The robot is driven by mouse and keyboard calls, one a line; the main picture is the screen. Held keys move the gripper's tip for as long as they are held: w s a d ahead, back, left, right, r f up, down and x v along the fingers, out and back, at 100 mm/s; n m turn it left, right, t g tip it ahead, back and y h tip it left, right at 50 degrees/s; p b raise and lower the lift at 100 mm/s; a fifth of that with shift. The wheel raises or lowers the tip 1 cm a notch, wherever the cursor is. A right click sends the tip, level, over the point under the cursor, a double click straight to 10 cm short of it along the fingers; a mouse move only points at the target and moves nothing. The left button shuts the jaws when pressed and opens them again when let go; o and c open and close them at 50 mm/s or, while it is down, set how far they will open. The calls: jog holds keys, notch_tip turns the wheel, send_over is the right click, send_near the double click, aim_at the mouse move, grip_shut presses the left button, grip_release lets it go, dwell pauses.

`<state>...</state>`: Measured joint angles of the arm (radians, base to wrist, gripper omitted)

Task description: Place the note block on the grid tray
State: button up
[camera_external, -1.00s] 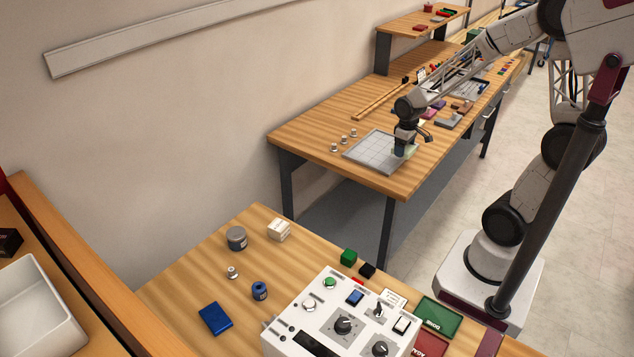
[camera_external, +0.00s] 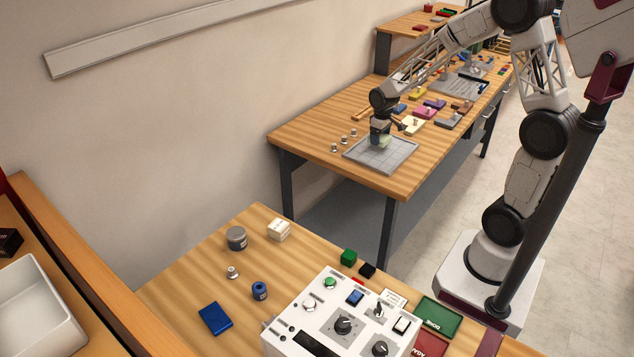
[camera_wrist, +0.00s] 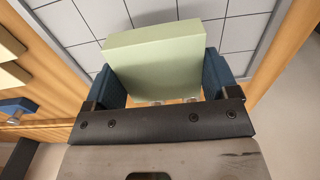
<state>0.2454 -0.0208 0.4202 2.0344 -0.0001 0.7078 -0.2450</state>
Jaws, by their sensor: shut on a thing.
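The note block is a pale green square block (camera_wrist: 155,62), held between the two blue finger pads of my gripper (camera_wrist: 160,85) in the wrist view. In the external view my gripper (camera_external: 380,140) is over the back left part of the grey grid tray (camera_external: 388,158), and the pale green note block (camera_external: 382,142) shows at its tip. The grid tray (camera_wrist: 82,28) lies behind the block in the wrist view, with white squares and dark lines. I cannot tell whether the block touches the tray.
Several small metal cylinders (camera_external: 343,140) stand on the bench left of the tray. The front of the tray is clear.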

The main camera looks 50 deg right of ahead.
aim_at(378, 148)
jog(key=shift+w, duration=0.3)
jog(key=shift+f, duration=0.15)
jog(key=shift+f, duration=1.65)
jog(key=shift+f, duration=0.15)
jog(key=o, duration=0.8)
notch_tip(378, 148, up, 12)
jog(key=shift+r, duration=0.15)
